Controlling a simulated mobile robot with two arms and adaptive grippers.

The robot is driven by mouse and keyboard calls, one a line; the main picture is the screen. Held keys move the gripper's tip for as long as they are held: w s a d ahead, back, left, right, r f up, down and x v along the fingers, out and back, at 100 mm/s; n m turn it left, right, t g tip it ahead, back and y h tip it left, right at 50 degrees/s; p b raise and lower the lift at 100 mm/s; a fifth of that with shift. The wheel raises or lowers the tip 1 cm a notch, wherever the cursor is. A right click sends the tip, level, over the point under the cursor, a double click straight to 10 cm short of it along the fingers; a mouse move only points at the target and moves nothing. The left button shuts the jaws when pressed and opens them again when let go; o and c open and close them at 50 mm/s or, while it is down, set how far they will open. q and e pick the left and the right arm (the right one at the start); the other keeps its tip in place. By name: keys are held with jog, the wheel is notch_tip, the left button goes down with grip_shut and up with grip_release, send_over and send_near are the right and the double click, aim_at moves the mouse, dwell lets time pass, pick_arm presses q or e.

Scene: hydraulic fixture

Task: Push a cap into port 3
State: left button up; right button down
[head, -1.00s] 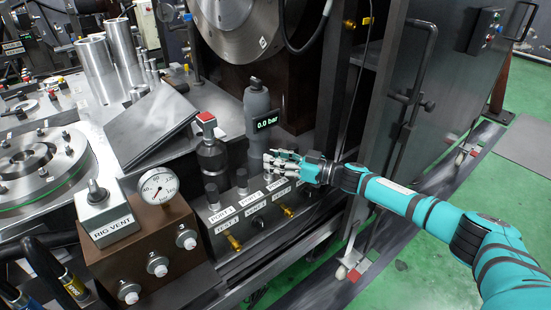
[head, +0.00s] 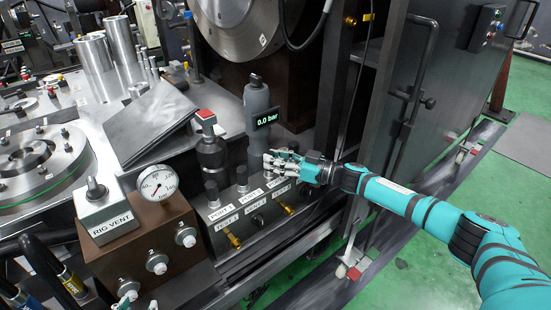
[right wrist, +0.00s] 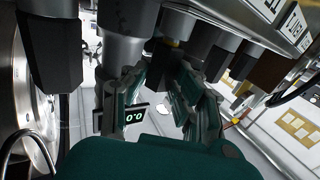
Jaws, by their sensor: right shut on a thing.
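The port block (head: 236,235) has labelled ports in a row; port 3's label (head: 276,182) is at its right end. Dark caps stand at port 1 (head: 211,191) and port 2 (head: 242,178). My right gripper (head: 270,162) is over the port 3 end, its fingers pointing left. In the right wrist view it (right wrist: 162,88) is shut on a dark cap (right wrist: 161,58), partly hidden by the fingers. Whether this cap is seated in port 3 I cannot tell.
Behind the ports stand a red-topped valve (head: 207,125) and a grey cylinder (head: 257,101) with a display (head: 267,119) reading 0.0 bar. The brown gauge box (head: 157,233) and RIG VENT box (head: 103,212) stand to the left. A cabinet door with a handle (head: 415,75) rises at right.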

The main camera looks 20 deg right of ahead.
pick_arm(q)
jog(key=shift+w+d+r, duration=0.1)
jog(key=shift+w+r, duration=0.1)
jog(key=shift+w, duration=0.05)
pick_arm(e)
jog(key=shift+f, duration=0.15)
pick_arm(q)
jog(key=shift+w+d+r+t, duration=0.1)
jog(key=shift+w+r+t, duration=0.05)
jog(key=shift+r+t, duration=0.15)
pick_arm(e)
jog(key=shift+f, duration=0.1)
pick_arm(q)
jog(key=shift+w+r, duration=0.1)
jog(key=shift+s+f, duration=0.2)
jog(key=shift+f, duration=0.05)
pick_arm(e)
jog(key=shift+f, duration=0.25)
dwell(0.3)
